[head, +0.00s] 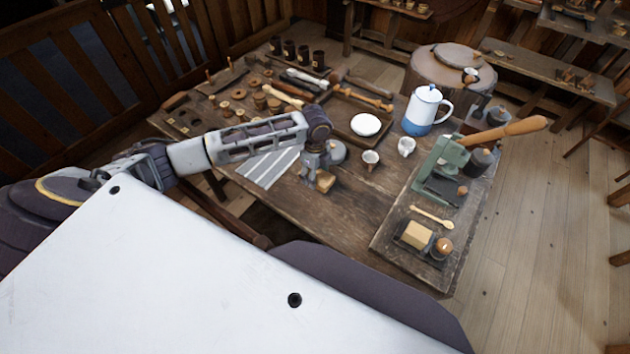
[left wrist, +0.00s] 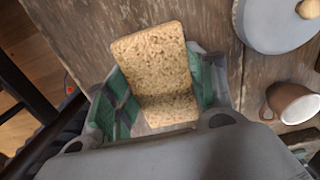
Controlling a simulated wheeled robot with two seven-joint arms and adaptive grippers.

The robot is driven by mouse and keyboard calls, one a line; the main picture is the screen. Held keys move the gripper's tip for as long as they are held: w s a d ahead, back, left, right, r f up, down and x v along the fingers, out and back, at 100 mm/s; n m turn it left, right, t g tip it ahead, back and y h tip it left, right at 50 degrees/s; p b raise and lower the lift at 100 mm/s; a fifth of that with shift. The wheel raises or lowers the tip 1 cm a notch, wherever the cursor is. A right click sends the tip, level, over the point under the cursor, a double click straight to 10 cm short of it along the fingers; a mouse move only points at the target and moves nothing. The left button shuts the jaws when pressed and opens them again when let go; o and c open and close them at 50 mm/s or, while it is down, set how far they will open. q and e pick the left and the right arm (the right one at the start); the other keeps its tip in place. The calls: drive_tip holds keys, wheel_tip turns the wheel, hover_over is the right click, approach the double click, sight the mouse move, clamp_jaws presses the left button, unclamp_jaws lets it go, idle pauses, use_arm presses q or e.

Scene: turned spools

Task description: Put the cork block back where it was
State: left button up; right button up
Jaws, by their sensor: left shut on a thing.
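The cork block (left wrist: 155,70) is a speckled tan block between the two green-lined fingers of my left gripper (left wrist: 160,95) in the left wrist view. The gripper is shut on it. In the head view my left gripper (head: 314,172) points down over the table's front part, with the cork block (head: 324,181) low between its fingers. I cannot tell whether the block touches the table. A striped grey and white cloth (head: 268,168) lies to the left of the gripper. My right gripper is not in view.
A round grey lid (head: 338,152) with a knob sits just behind the gripper, with a small cup (head: 370,160) to its right. A white and blue pot (head: 426,110) and a green press (head: 440,165) stand further right. Bare wood (head: 345,215) lies in front.

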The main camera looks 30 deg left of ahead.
use_arm(q)
drive_tip(key=shift+f, duration=0.2)
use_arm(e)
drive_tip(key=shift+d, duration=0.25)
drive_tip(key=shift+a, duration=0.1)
use_arm(q)
drive_tip(key=shift+f, duration=1.95)
drive_tip(key=o, duration=1.1)
drive_tip(key=shift+c, duration=0.2)
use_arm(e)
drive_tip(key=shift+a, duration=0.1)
